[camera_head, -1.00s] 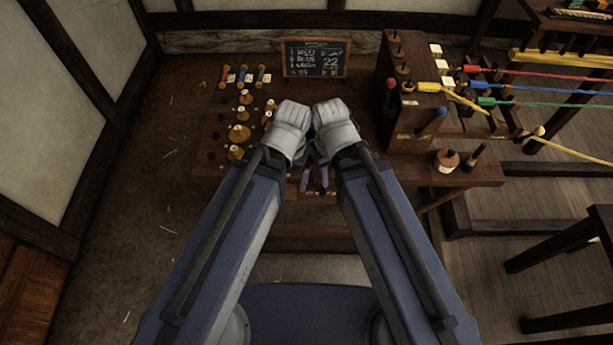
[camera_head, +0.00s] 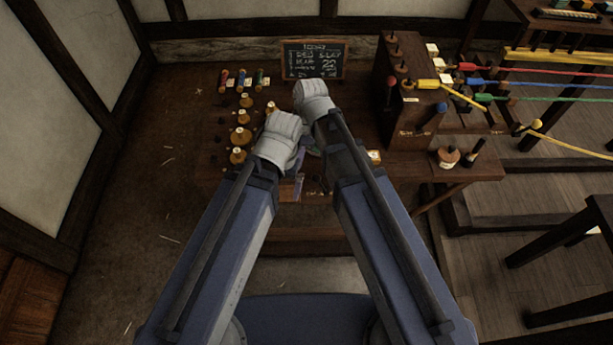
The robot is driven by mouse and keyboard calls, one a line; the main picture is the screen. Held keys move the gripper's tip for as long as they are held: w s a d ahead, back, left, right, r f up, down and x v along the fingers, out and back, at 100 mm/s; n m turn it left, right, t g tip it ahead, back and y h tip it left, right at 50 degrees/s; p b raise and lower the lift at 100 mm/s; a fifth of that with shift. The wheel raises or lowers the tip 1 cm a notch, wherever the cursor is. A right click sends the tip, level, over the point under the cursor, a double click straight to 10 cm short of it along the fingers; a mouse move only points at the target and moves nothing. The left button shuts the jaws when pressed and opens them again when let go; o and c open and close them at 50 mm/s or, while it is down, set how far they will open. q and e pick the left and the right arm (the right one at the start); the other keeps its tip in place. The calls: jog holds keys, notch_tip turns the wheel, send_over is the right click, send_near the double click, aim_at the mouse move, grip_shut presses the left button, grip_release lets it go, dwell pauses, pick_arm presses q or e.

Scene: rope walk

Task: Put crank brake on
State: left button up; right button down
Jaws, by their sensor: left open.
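The dark wooden crank box (camera_head: 398,112) stands on the right part of the bench. A red-knobbed lever (camera_head: 390,82) stands on its left side, and a blue-knobbed handle (camera_head: 436,115) sticks out of its front. I cannot tell which of them is the brake. My right wrist (camera_head: 312,100) is raised farther back, below the chalkboard. The right gripper's fingers are mostly hidden, so their state does not show.
Several brass-coloured bobbins (camera_head: 238,136) and three coloured spools (camera_head: 241,80) stand on the left of the bench. A chalkboard (camera_head: 314,60) stands at the back. Coloured ropes (camera_head: 545,88) run right from the box. A wooden spool (camera_head: 447,157) sits at the front right.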

jog(key=shift+f, duration=0.15)
jog(key=f+b, duration=0.3)
jog(key=d+f+b, duration=0.1)
jog(key=f+b, duration=0.2)
jog(key=d+f+b, duration=0.1)
jog(key=f+b, duration=0.2)
jog(key=shift+d+r, duration=0.1)
jog(key=shift+d, duration=0.2)
dwell(0.4)
jog(key=shift+a, duration=0.1)
